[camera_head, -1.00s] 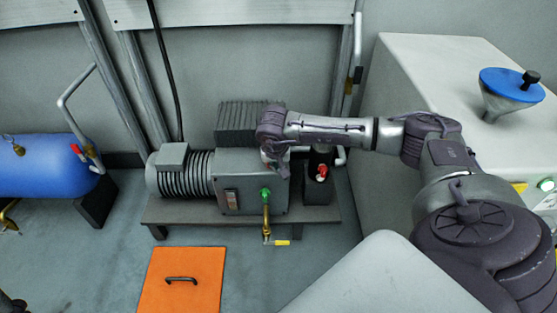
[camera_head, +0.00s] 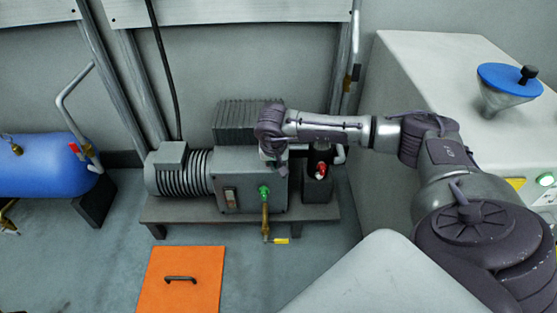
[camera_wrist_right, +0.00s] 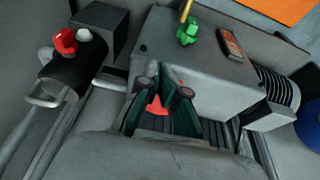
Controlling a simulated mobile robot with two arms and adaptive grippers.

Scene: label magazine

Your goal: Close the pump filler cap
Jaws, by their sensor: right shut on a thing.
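The grey vacuum pump (camera_head: 250,180) stands on a low bench, with a ribbed motor on its left. In the head view my right wrist covers part of the pump's top, hiding the cap. In the right wrist view my right gripper (camera_wrist_right: 163,98) is over the pump housing (camera_wrist_right: 200,70), its dark green finger pads close together. A red piece, seemingly the filler cap (camera_wrist_right: 156,107), shows between the fingers. Most of it is hidden, so I cannot tell how it sits on its opening. My left gripper is not in view.
A black cylinder with a red knob (camera_head: 321,172) stands right of the pump. A green fitting with a brass pipe (camera_head: 265,213) is at the pump's front. An orange panel (camera_head: 200,290) lies on the floor. A grey cabinet (camera_head: 450,70) is at right, a blue tank (camera_head: 40,165) at left.

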